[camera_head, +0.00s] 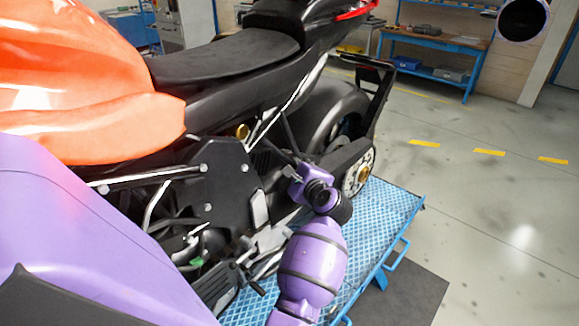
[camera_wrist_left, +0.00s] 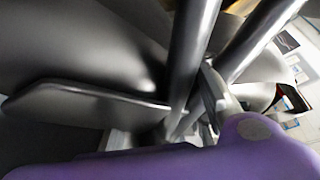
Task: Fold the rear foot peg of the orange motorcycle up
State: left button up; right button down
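The orange motorcycle (camera_head: 90,110) stands on a blue ribbed platform (camera_head: 395,205), with its black seat and rear wheel toward the back. The rear foot peg cannot be picked out and may be hidden behind my wrist. In the left wrist view, two metal tubes (camera_wrist_left: 192,55) and a dark flat-edged part (camera_wrist_left: 85,103) are very near. Purple covers the bottom there. My right gripper is not in view.
A ridged black part (camera_head: 218,288) sticks out low on the bike's near side. A blue rail (camera_head: 395,262) edges the platform. A workbench (camera_head: 440,42) stands at the back right. The grey floor (camera_head: 500,210) between is clear, with yellow dashes.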

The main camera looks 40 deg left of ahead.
pick_arm(q)
jog(key=shift+a, duration=0.1)
jog(key=shift+f, duration=0.15)
grip_shut()
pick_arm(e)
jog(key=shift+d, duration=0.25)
